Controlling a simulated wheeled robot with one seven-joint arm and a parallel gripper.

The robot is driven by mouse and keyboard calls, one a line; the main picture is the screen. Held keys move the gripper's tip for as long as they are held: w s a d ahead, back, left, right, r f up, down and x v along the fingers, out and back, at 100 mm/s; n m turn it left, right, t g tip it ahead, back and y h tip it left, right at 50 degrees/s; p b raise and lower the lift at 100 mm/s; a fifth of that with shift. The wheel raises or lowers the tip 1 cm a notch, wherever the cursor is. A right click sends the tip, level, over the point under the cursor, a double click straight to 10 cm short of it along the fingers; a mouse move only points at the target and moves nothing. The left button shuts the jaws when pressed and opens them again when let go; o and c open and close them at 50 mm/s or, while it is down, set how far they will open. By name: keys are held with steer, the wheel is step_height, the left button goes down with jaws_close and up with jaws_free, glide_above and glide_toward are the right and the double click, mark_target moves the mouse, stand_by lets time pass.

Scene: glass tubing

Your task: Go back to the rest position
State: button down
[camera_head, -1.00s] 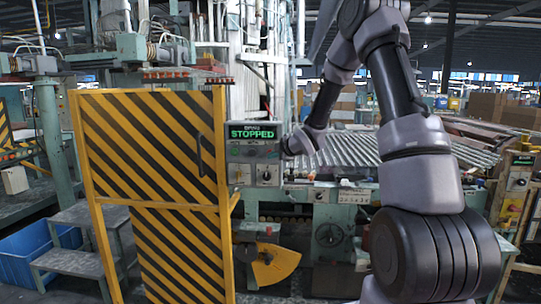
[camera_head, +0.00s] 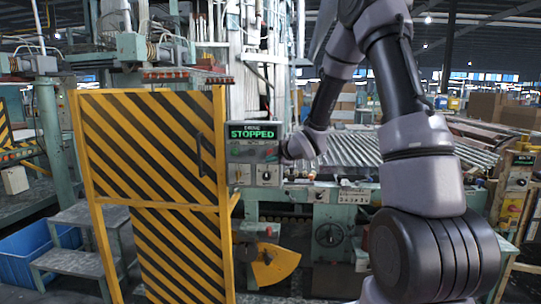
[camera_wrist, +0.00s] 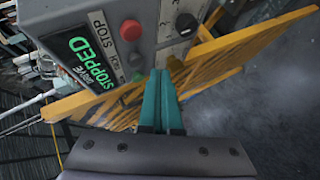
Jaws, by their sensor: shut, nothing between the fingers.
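My gripper shows in the wrist view as two teal fingers (camera_wrist: 160,100) pressed together, with nothing between them. In the head view the control box (camera_head: 254,171) has a green "STOPPED" display (camera_head: 251,132). The wrist view shows a red button (camera_wrist: 131,30), a green button (camera_wrist: 137,61) and a black knob (camera_wrist: 185,25) on its face. In the head view my wrist is just right of the box and hides the fingers.
A yellow-and-black striped gate (camera_head: 155,180) stands left of the control box; its frame (camera_wrist: 240,50) runs close behind my fingers in the wrist view. A roller conveyor (camera_head: 355,150) lies behind my arm. Metal steps (camera_head: 75,262) and a blue bin (camera_head: 35,258) are at the lower left.

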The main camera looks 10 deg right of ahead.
steer(key=s+d+r+m+g+h, duration=0.2)
steer(key=s+d+r+m+h, duration=0.4)
steer(key=s+r+m, duration=0.6)
steer(key=s+r+m+g+y, duration=0.1)
steer(key=s+m, duration=0.4)
steer(key=s, duration=0.8)
steer(key=s+r+m+g+y, duration=0.2)
steer(key=s+r+m, duration=0.2)
steer(key=s, duration=0.9)
steer(key=shift+a+m, duration=0.4)
steer(key=shift+m, duration=0.6)
steer(key=shift+w+d+r, duration=0.1)
